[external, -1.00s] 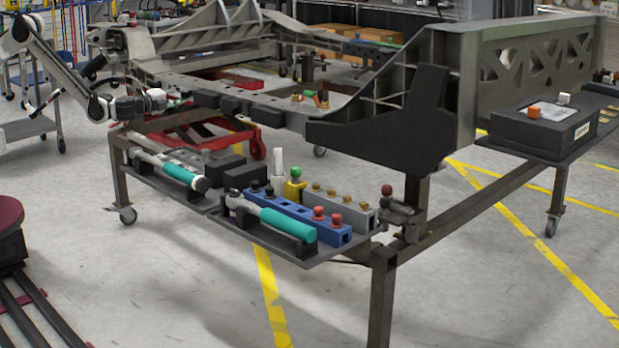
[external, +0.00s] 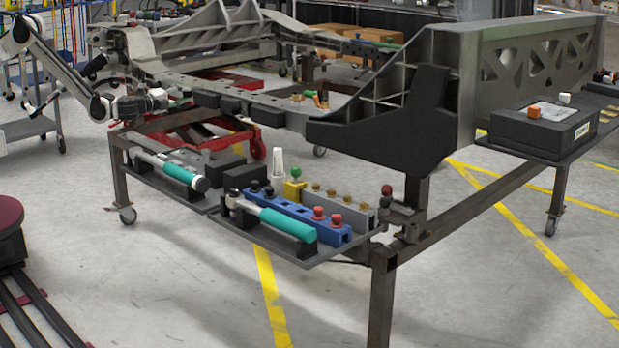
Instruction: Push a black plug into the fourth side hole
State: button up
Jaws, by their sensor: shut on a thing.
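My gripper (external: 163,101) is at the far left end of the chassis (external: 270,108), close beside its near side rail. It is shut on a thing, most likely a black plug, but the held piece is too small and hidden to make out. I cannot tell whether it touches the rail or sits in a hole. The side holes near my gripper cannot be made out at this size. Other black plugs (external: 268,191) stand in the blue rack (external: 292,212) on the front shelf, with red plugs (external: 336,219) at its right end.
A black box (external: 543,130) stands at the right. A grey cart (external: 28,127) is at the left. Dark pads line the rail.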

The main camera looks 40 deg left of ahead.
jog(key=shift+w, duration=0.2)
jog(key=o, duration=0.9)
jog(key=shift+c, duration=0.2)
jog(key=s+a+b, duration=0.1)
jog(key=s, duration=0.7)
jog(key=shift+s+a, duration=0.2)
jog(key=shift+s, duration=0.2)
